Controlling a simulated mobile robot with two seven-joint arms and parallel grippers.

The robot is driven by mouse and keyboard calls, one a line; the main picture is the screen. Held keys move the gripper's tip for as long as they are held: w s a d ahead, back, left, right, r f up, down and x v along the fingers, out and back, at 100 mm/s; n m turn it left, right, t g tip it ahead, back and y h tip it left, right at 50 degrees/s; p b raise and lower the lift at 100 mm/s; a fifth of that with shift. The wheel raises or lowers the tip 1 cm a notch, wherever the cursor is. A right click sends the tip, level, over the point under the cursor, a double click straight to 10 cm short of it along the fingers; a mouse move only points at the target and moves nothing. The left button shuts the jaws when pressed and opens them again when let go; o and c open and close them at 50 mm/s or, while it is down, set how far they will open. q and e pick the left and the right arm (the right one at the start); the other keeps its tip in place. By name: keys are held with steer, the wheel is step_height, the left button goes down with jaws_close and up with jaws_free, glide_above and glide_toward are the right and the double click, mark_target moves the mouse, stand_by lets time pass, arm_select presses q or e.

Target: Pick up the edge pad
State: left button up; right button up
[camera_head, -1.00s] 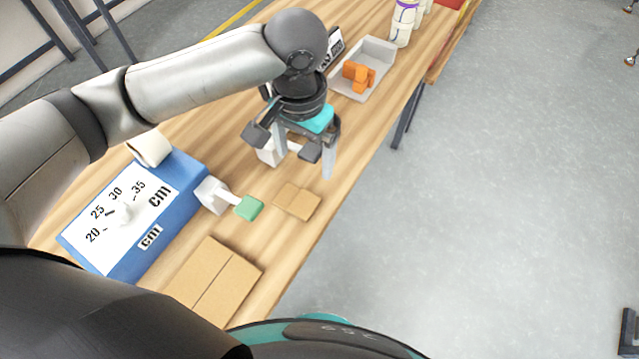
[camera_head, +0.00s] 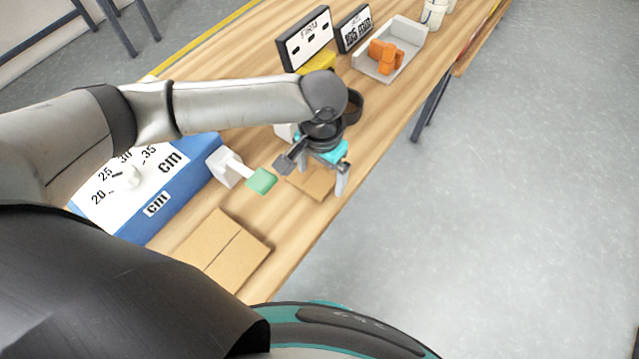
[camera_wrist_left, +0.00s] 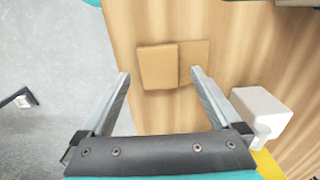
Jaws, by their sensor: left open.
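A small tan two-part pad, which looks like the edge pad, lies flat on the wooden table near its front edge. In the head view it is partly hidden behind my left gripper (camera_head: 314,176), and its visible part (camera_head: 318,184) shows below the hand. In the left wrist view a thicker brown block (camera_wrist_left: 157,66) of the pad lies beside a thinner flat part (camera_wrist_left: 195,58). My left gripper (camera_wrist_left: 160,73) is open and empty above the pad, with its fingertips pointing toward it. I cannot tell the exact height between them. My right gripper is not in view.
A green block (camera_head: 261,181) on a white handle sits left of the hand, beside a blue box (camera_head: 196,163) with a cm scale. A larger cardboard piece (camera_head: 222,247) lies nearer. A grey tray (camera_head: 407,41) with orange parts (camera_head: 385,55) and dark display signs (camera_head: 305,42) stand farther back.

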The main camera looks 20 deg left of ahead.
arm_select(q)
steer(key=shift+f, duration=0.6)
steer(key=c, duration=1.4)
